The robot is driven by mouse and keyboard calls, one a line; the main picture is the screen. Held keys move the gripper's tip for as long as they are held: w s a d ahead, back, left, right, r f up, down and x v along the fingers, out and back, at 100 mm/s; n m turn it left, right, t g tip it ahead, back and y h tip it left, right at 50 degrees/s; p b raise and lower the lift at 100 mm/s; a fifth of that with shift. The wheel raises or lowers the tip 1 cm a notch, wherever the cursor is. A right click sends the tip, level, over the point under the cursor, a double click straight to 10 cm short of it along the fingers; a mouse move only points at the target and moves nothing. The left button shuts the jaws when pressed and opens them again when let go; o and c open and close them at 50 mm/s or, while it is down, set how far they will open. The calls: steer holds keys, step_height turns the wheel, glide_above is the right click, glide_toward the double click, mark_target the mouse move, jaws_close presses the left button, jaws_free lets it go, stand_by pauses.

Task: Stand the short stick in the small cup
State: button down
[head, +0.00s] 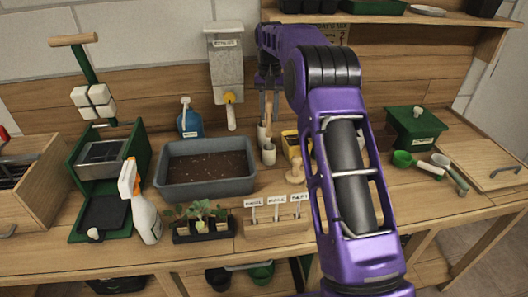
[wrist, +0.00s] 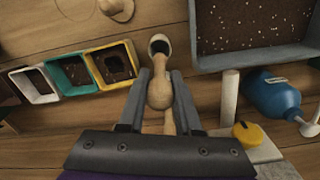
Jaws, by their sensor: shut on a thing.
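My gripper is shut on a short wooden stick with a rounded bulge; in the wrist view the stick (wrist: 160,92) sits between the two grey fingers (wrist: 159,100). In the head view the gripper (head: 268,100) and the stick (head: 268,112) hang upright near the back of the bench. A small pale cup with a dark opening (wrist: 159,44) lies just beyond the stick's far end in the wrist view. The cup (head: 269,154) also shows below the stick in the head view. I cannot tell whether stick and cup touch.
A dispenser spout (wrist: 228,96) is close beside the gripper. White, green and yellow pots (wrist: 72,75) stand on the other side. A wooden knobbed tool (head: 295,170) stands in front.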

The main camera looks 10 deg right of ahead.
mark_target(269, 131)
step_height(269, 131, down, 10)
steer(key=shift+s+r, duration=0.1)
steer(key=shift+r, duration=0.1)
stand_by(0.3)
steer(key=shift+f, duration=0.2)
steer(key=c, duration=0.6)
jaws_free()
steer(key=shift+r, duration=0.1)
step_height(269, 131, up, 12)
steer(key=shift+r, duration=0.15)
